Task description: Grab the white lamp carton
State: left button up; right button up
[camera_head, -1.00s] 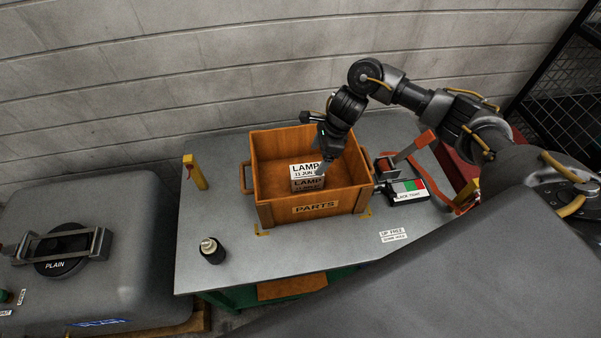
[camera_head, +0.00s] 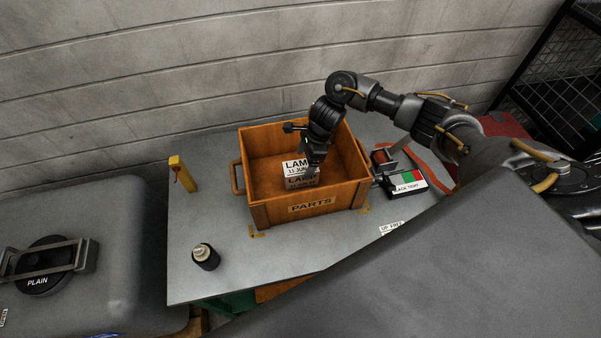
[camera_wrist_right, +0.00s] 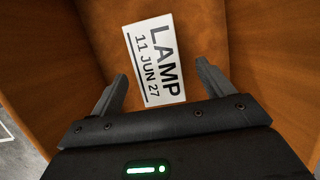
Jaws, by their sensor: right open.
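The white lamp carton (camera_head: 297,175) stands inside the orange-brown parts crate (camera_head: 312,206), with "LAMP 11 JUN 27" printed on its top. My right gripper (camera_head: 313,165) is over the crate at the carton's right side and hides part of its top. In the right wrist view, the carton (camera_wrist_right: 154,58) lies ahead of and partly between the two open fingers of the right gripper (camera_wrist_right: 160,88). Nothing is held. The carton's lower part is hidden from above in that view. My left gripper is not in view.
The crate stands on a grey table (camera_head: 225,262). A block wall rises behind.

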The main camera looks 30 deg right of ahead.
aim_at(301, 166)
jog(key=shift+a+f, duration=0.1)
jog(key=shift+f, duration=0.05)
jog(key=p+x, duration=0.1)
jog(key=x, duration=0.1)
jog(key=p+x, duration=0.1)
jog(key=x, duration=0.1)
jog(key=shift+a+f, duration=0.15)
jog(key=shift+a, duration=0.15)
jog(key=shift+f, duration=0.25)
jog(key=shift+f+b, duration=0.25)
jog(key=shift+b, duration=0.15)
dwell(0.5)
jog(key=c, duration=1.1)
jog(key=shift+c, duration=0.2)
jog(key=shift+r, duration=0.1)
